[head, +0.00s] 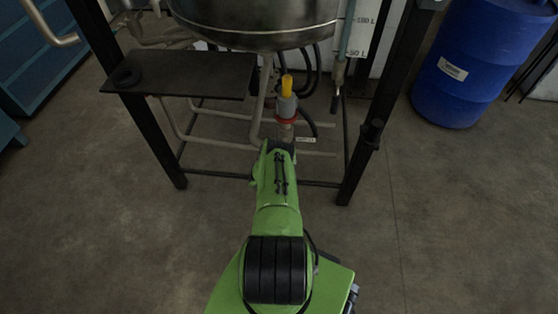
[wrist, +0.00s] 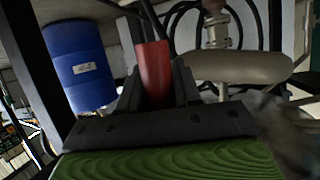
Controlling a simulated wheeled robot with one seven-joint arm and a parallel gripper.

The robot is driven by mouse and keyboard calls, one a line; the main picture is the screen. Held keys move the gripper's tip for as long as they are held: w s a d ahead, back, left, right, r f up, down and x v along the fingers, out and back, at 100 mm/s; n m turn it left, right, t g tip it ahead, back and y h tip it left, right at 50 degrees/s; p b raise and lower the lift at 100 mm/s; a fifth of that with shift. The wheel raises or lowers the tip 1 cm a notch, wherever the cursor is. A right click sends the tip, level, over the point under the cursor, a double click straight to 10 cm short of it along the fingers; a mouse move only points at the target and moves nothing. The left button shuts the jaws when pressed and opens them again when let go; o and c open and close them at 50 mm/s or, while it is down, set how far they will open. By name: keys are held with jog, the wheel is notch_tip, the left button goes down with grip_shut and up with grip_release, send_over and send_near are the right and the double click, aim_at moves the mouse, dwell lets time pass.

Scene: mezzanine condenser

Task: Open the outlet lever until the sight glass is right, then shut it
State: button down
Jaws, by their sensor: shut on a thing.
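My gripper (head: 280,146) is under the steel vessel (head: 255,22), seen from behind at the end of my green arm. In the wrist view the dark jaws (wrist: 155,85) are shut on a red lever handle (wrist: 153,70), which stands up between them. In the head view a red part (head: 286,121) shows just past the jaws, below a grey fitting with a yellow top (head: 287,86). The sight glass (head: 348,35) is a thin upright tube beside a white litre scale (head: 362,38). Its level is too small to read.
The dark frame's right leg (head: 366,150) and left leg (head: 150,115) flank my arm. A dark shelf (head: 185,75) is at left. A blue drum (head: 482,60) stands at right. Pipes and hoses run around the outlet. The floor in front is clear.

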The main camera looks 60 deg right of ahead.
jog(key=shift+s+f, duration=0.1)
jog(key=shift+s, duration=0.2)
dwell(0.4)
jog(key=c, duration=0.9)
grip_release()
jog(key=shift+o, duration=0.2)
jog(key=shift+d, duration=0.1)
jog(key=p+v, duration=0.6)
jog(key=v, duration=0.9)
jog(key=shift+a, duration=0.4)
